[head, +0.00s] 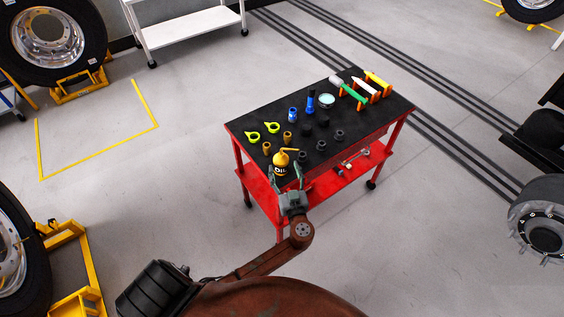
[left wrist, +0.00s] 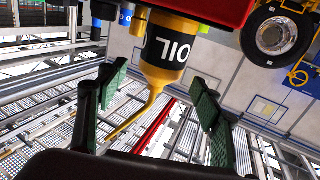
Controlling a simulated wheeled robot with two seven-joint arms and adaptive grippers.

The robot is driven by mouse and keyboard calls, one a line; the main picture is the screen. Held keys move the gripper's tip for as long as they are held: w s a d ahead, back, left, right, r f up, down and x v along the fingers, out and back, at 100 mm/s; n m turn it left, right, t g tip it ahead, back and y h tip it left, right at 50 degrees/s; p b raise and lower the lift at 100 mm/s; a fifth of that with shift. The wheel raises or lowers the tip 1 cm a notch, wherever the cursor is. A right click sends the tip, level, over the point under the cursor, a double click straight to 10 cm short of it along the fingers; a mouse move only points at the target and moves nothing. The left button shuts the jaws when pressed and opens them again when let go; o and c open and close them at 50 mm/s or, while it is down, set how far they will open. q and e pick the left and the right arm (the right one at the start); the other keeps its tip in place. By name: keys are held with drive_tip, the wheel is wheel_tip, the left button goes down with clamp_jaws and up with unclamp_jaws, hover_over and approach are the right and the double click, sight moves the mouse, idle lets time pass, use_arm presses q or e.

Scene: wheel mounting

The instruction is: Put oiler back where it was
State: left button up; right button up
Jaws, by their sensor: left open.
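The oiler (head: 281,164) is a yellow can with a black band and a long thin spout. It stands upright at the near left edge of the red tool cart's black top (head: 335,155). My left gripper (head: 287,174) is at that edge with its fingers spread around or just in front of the oiler. In the left wrist view the oiler (left wrist: 168,48), with its "OIL" label, shows between the two green finger pads of the gripper (left wrist: 158,98). The pads stand apart from it. My right gripper is not in view.
Yellow clamps (head: 273,127), dark sockets, a blue bottle (head: 311,101) and a green-handled hammer (head: 348,89) crowd the cart top. A white rack (head: 187,22) and wheels on yellow stands (head: 76,78) stand around.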

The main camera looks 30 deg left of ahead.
use_arm(q)
drive_tip(key=v, duration=0.7)
drive_tip(key=shift+s, duration=0.1)
idle(1.1)
